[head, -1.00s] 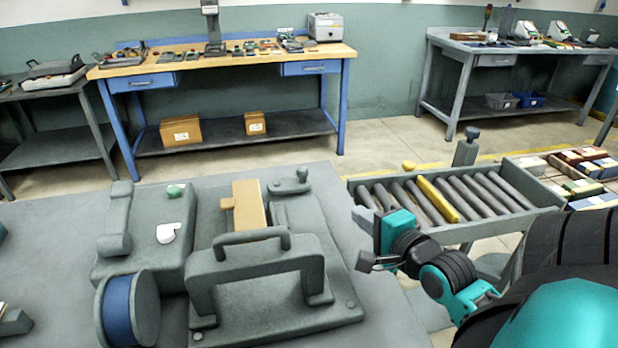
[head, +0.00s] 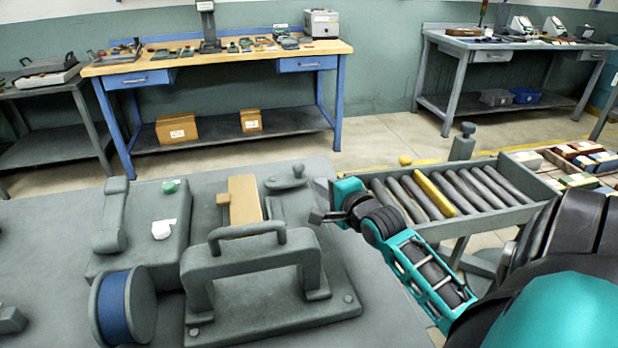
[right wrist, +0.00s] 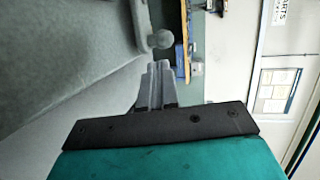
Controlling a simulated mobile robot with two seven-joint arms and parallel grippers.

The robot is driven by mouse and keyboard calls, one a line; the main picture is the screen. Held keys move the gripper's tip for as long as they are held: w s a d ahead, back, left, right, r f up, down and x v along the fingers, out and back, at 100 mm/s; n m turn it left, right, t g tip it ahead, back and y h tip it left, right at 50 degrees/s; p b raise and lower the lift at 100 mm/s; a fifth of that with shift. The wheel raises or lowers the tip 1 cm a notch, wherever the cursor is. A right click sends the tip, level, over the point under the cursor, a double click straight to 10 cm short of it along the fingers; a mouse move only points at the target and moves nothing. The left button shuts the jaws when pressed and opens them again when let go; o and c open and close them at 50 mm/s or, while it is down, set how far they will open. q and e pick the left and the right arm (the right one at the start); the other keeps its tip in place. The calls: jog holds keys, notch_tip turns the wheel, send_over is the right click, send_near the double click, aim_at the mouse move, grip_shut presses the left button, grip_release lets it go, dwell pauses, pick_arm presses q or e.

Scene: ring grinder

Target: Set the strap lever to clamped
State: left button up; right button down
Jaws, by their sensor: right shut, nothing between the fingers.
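A grey machine (head: 268,300) with a large arched handle stands on the near bench. A small grey lever with a round knob (head: 298,170) sits at its back right, beside a tan block (head: 244,199); I take it for the strap lever. A round grey knob also shows just beyond the fingertips in the right wrist view (right wrist: 160,39). My right gripper (head: 320,203) is right of the lever, apart from it in the head view. Its fingers (right wrist: 155,82) are shut and empty. Whether the lever is clamped I cannot tell. My left gripper is not in view.
A housing with a white knob (head: 162,229) and a green knob (head: 170,186) stands left of the tan block. A blue-faced wheel (head: 115,307) is in front of it. A roller tray (head: 500,221) stands to the right. Workbenches (head: 215,61) line the back wall.

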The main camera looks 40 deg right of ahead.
aim_at(303, 170)
jog(key=x, duration=0.7)
jog(key=shift+b, duration=0.3)
jog(key=shift+w+d+y, duration=0.1)
jog(key=shift+y, duration=0.2)
jog(key=shift+w+d+n+y, duration=0.15)
jog(key=shift+d+n+y, duration=0.1)
jog(key=shift+n+y, duration=0.2)
jog(key=shift+w+d+n+y+b, duration=0.15)
jog(key=shift+d+n+y+b, duration=0.1)
jog(key=shift+n+y+b, duration=0.1)
jog(key=shift+w+d+b, duration=0.55)
jog(key=shift+w+d, duration=0.55)
jog(key=shift+w, duration=0.3)
jog(key=shift+w+d+f+b, duration=0.1)
jog(key=shift+w+d+b, duration=0.15)
jog(key=shift+w, duration=0.25)
jog(key=shift+w+d+b, duration=0.15)
jog(key=shift+w+b, duration=0.15)
jog(key=shift+w, duration=0.2)
jog(key=shift+r+b+x, duration=0.25)
jog(key=shift+b+x, duration=0.25)
jog(key=shift+x, duration=0.65)
jog(key=shift+r, duration=0.1)
